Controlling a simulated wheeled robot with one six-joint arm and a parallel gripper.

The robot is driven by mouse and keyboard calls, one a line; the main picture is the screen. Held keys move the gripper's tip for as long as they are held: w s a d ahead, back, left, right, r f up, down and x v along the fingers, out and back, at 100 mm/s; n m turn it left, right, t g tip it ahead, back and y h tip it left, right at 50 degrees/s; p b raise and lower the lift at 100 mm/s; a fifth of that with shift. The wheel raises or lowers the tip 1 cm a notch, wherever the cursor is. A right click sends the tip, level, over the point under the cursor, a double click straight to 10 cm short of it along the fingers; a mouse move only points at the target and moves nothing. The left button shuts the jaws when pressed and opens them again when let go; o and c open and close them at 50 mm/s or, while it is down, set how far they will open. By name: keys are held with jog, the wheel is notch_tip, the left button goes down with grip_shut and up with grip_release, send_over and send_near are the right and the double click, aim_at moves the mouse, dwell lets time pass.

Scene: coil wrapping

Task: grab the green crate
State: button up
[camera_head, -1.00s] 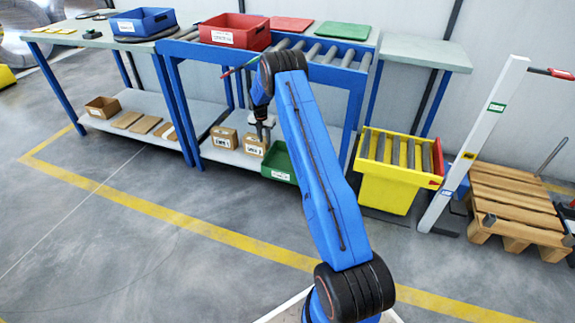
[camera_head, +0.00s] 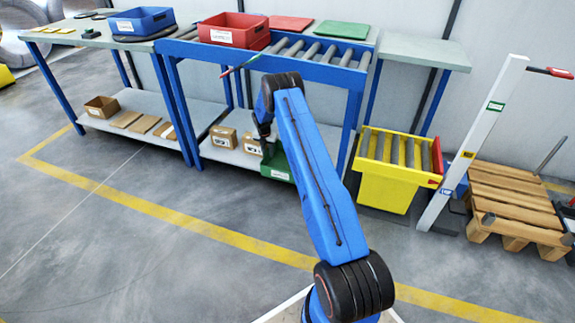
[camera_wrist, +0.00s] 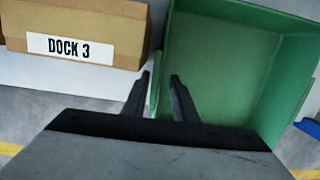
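The green crate (camera_head: 278,170) is on the lower shelf of the middle bench, at the right of two cardboard boxes. It is open and empty in the wrist view (camera_wrist: 225,75). My gripper (camera_wrist: 160,78) is open, with one finger on each side of the crate's left wall. The right finger is over the crate's inside and the left finger is outside, near the box marked DOCK 3 (camera_wrist: 85,35). In the head view my arm hides part of the crate, and the fingertips (camera_head: 268,145) are hard to make out.
A second box (camera_head: 223,137) stands left of the DOCK 3 box, close by. The roller bench (camera_head: 340,72) with a red crate (camera_head: 234,31) is above the shelf. The floor in front is clear.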

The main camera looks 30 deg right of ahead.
jog(key=shift+w+f, duration=0.1)
jog(key=shift+f, duration=0.55)
grip_shut()
jog(key=shift+d+r, duration=0.1)
jog(key=shift+r, duration=0.05)
